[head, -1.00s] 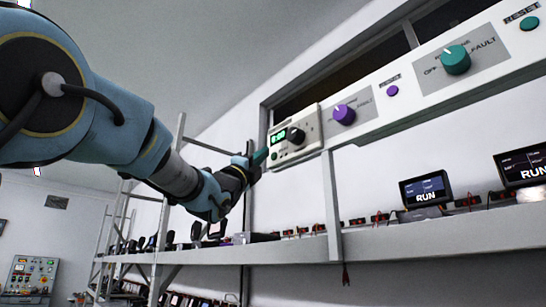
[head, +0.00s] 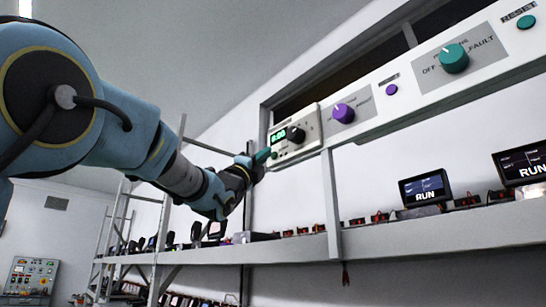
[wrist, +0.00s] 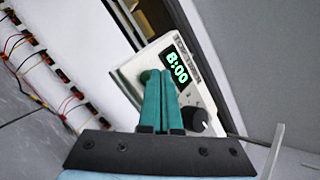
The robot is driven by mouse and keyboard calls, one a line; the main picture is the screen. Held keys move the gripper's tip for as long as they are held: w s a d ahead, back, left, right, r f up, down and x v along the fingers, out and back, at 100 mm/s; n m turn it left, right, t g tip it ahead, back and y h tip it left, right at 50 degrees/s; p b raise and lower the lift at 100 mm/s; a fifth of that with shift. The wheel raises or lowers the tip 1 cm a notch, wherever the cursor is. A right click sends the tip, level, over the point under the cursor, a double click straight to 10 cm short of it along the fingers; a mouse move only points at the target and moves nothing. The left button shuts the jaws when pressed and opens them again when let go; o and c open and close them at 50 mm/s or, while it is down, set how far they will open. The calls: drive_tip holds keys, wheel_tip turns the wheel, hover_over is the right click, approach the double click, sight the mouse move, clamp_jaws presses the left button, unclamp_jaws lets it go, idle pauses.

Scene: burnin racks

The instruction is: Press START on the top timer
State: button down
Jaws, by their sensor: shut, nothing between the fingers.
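The top timer (head: 308,133) is a pale box at the left end of the upper rail, with a lit green display (head: 278,136) and a black knob (head: 297,135). In the wrist view the timer (wrist: 133,66) shows its display (wrist: 176,68) reading 8:00, with the black knob (wrist: 199,119) to the lower right. A green round button (wrist: 146,76) shows beside the fingertips, partly covered by them. My gripper (head: 265,154) has teal fingers, shut and empty, at the timer's lower left by the button. In the wrist view my gripper (wrist: 160,74) overlaps the button's edge; I cannot tell whether it touches.
To the right on the rail are a purple knob (head: 344,113), a purple button (head: 391,89) and a teal knob (head: 454,59). Below, a shelf (head: 400,237) holds screens reading RUN (head: 425,188) and several small devices. A white post (head: 333,205) joins rail and shelf.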

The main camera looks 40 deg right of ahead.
drive_tip(key=shift+d, duration=0.45)
idle(0.6)
drive_tip(key=shift+a+b, duration=0.15)
drive_tip(key=shift+b, duration=0.25)
drive_tip(key=shift+a+b, duration=0.7)
drive_tip(key=shift+a, duration=0.1)
drive_tip(key=a+b, duration=0.3)
drive_tip(key=a, duration=0.1)
drive_tip(key=shift+w+a+b, duration=0.15)
drive_tip(key=shift+a+b, duration=0.25)
